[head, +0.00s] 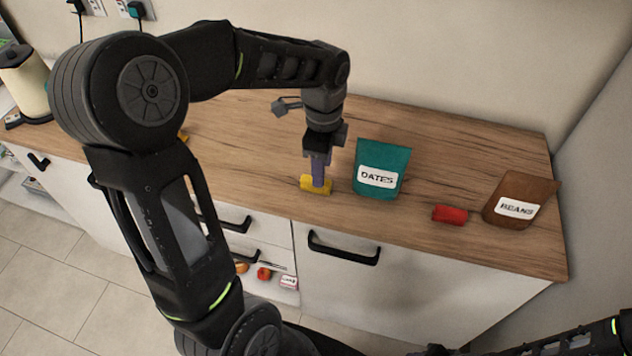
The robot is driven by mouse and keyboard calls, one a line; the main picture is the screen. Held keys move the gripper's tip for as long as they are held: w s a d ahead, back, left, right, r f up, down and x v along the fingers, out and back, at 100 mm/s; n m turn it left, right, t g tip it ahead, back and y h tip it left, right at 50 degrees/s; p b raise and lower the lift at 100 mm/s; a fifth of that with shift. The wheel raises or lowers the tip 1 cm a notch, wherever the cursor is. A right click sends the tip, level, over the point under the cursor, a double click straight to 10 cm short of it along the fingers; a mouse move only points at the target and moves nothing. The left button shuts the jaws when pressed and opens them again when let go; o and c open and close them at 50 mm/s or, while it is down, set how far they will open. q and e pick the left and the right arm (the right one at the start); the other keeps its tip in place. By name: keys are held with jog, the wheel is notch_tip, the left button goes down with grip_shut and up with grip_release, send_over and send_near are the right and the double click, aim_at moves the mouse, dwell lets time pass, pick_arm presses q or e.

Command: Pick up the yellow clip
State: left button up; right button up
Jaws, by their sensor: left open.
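The yellow clip (308,186) lies on the wooden counter, near its front edge and left of the teal DATES bag. My left gripper (318,182) points straight down at it, with its fingers open. The fingers cover part of the clip, and I cannot tell whether they touch it. Part of my right arm shows at the lower right; I cannot make out its gripper.
The teal DATES bag (382,167) stands close to the right of my left gripper. A red clip (450,215) and a brown BEANS bag (519,200) are farther right. Another small yellow thing (183,136) is mostly hidden behind my left arm. A kettle (24,80) stands far left.

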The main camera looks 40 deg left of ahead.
pick_arm(q)
jog(key=shift+s+a+f+p, duration=0.1)
jog(key=shift+f+p, duration=0.4)
jog(key=shift+f, duration=2.1)
jog(key=shift+c, duration=0.5)
grip_shut()
